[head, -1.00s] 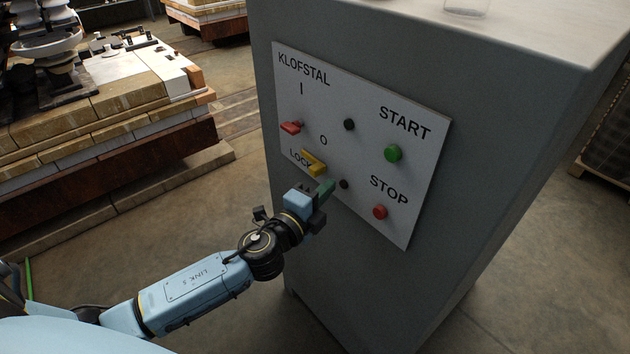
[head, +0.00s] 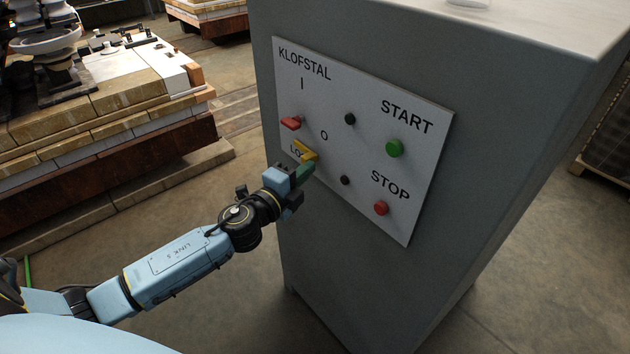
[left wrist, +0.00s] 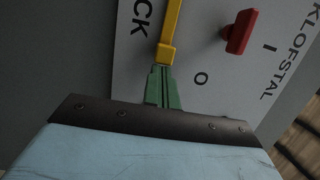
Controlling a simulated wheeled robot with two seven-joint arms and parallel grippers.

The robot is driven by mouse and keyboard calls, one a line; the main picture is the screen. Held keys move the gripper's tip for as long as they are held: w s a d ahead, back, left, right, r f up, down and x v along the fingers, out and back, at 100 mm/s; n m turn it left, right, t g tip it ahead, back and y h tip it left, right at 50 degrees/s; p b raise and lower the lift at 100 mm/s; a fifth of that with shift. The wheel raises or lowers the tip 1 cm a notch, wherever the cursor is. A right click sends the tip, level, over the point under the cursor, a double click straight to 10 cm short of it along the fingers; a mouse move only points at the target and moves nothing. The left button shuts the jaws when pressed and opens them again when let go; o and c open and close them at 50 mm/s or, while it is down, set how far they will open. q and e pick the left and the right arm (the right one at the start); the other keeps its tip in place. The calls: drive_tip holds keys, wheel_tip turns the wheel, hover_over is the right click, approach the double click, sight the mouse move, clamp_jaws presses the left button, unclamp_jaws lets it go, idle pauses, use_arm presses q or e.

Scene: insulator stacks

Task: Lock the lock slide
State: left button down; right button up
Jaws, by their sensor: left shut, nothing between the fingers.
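The yellow lock slide (head: 304,150) sits on the white control panel (head: 428,150), by the LOCK lettering and below the red handle (head: 291,123). It also shows in the left wrist view (left wrist: 168,35), its end right at the green fingertips. My left gripper (head: 308,169) is shut with nothing between its fingers. Its tips are at the lower right end of the slide and partly cover the slide and the lettering in the head view. In the left wrist view the tips (left wrist: 163,75) meet the slide's end; they look to be touching or very near. My right gripper is not in view.
The panel also has a green START button (head: 394,148), a red STOP button (head: 381,208) and two black knobs, one of them upper (head: 350,119). The panel is on a grey cabinet (head: 500,130). A stack of boards (head: 130,120) stands at the left. The floor between is clear.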

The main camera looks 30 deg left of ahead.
use_arm(q)
drive_tip(key=shift+r, duration=0.1)
drive_tip(key=shift+s+d, duration=0.1)
drive_tip(key=shift+d, duration=0.25)
drive_tip(key=d, duration=0.1)
drive_tip(key=s+d+p, duration=0.1)
drive_tip(key=d, duration=0.1)
drive_tip(key=shift+s, duration=0.1)
drive_tip(key=s+a+b, duration=0.1)
drive_tip(key=s, duration=0.9)
drive_tip(key=shift+a, duration=0.2)
